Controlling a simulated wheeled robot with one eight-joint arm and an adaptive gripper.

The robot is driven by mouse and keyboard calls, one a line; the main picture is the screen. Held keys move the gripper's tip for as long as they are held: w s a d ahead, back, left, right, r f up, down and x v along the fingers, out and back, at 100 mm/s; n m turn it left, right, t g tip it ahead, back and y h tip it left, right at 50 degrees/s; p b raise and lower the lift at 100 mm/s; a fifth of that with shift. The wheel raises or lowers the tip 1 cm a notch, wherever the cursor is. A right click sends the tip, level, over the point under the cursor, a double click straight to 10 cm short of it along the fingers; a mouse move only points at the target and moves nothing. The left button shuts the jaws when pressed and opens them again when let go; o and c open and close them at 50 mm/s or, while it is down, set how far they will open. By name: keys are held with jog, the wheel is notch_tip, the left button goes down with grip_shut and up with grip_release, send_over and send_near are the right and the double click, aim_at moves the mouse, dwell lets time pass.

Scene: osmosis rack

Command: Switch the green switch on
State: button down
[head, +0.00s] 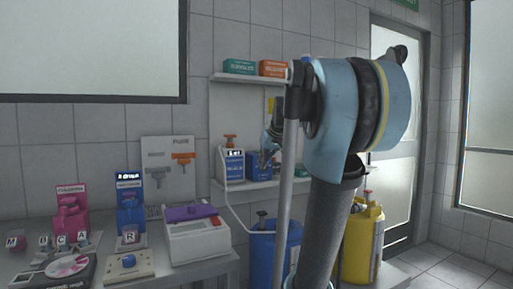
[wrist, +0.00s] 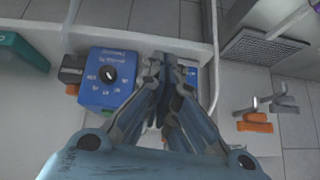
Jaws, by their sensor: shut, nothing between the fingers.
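I cannot make out a green switch in either view. A blue box with a black round dial (wrist: 108,74) is left of my gripper in the wrist view. In the head view a blue box with a white label (head: 233,168) stands on the lower shelf. A second blue box (head: 258,167) is beside it, partly hidden by my gripper. My gripper (head: 268,150) is shut and empty in front of these boxes. In the wrist view my gripper (wrist: 163,62) covers part of another blue panel (wrist: 191,75); I cannot tell whether the fingertips touch it.
A teal box (wrist: 22,52) lies left on the shelf. Orange-handled tools (wrist: 254,127) hang at right. Below the shelf stand a blue canister (head: 262,258) and a yellow canister (head: 362,245). The bench at left holds a purple-lidded device (head: 197,238) and colored dispensers.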

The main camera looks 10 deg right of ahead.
jog(key=w+d+r+t, duration=0.1)
jog(key=w+d+r, duration=0.1)
jog(key=w+r, duration=0.55)
jog(key=w+d+r+t, duration=0.2)
jog(key=w+r, duration=0.5)
jog(key=w, duration=0.2)
send_over(257, 151)
jog(key=shift+n, duration=0.3)
notch_tip(257, 151, down, 6)
jog(key=shift+w+d+r, duration=0.1)
notch_tip(257, 151, down, 3)
jog(key=shift+w, duration=0.15)
jog(key=shift+f, duration=0.45)
jog(key=shift+w, duration=0.1)
